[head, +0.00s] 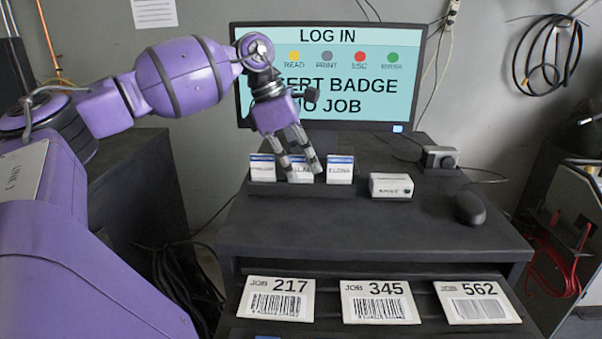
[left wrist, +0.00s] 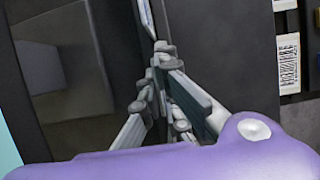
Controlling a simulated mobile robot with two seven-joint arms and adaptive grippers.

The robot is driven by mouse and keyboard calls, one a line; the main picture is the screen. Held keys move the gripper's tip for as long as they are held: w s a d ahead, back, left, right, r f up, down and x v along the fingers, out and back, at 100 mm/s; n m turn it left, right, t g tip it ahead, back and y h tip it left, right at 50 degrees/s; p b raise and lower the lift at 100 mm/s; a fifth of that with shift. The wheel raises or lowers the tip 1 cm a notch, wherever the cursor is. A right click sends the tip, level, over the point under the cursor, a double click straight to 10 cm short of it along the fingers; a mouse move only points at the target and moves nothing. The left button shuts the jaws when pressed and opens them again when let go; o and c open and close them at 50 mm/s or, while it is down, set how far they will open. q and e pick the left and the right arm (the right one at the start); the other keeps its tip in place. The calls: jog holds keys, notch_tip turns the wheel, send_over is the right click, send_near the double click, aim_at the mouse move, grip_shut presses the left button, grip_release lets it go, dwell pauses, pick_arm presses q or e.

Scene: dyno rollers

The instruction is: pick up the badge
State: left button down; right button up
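Three white badges with blue tops stand upright in a dark holder (head: 262,188) in front of the monitor: a left badge (head: 261,170), a middle badge (head: 304,176) and a right badge (head: 340,172). My left gripper (head: 305,173) points down at the middle badge, and its fingers cover part of that badge. In the left wrist view the fingertips (left wrist: 161,50) lie close together, just below a thin badge edge (left wrist: 147,18). I cannot tell whether they touch or grip a badge. My right gripper is not in view.
A monitor (head: 330,75) reading LOG IN stands behind the holder. A small white box (head: 391,186), a dark mouse (head: 469,208) and a grey device (head: 440,157) are to the right. Job cards 217 (head: 277,299), 345 (head: 380,302) and 562 (head: 477,302) lie on the lower shelf. The front desktop is clear.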

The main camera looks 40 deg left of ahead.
pick_arm(q)
jog(key=shift+r, duration=0.1)
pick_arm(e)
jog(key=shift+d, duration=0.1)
pick_arm(q)
jog(key=shift+w+r, duration=0.1)
jog(key=shift+r, duration=0.4)
notch_tip(320, 180, up, 2)
jog(key=shift+d+r+b, duration=0.1)
jog(key=shift+d+b, duration=0.05)
jog(key=shift+b, duration=0.4)
jog(key=s+d+r, duration=0.3)
jog(key=d+r, duration=0.2)
jog(key=r, duration=0.3)
jog(key=s+d+r+b, duration=0.1)
jog(key=s+d+r, duration=0.3)
jog(key=d+r, duration=0.2)
jog(key=shift+s+d+r, duration=0.3)
jog(key=shift+r, duration=0.55)
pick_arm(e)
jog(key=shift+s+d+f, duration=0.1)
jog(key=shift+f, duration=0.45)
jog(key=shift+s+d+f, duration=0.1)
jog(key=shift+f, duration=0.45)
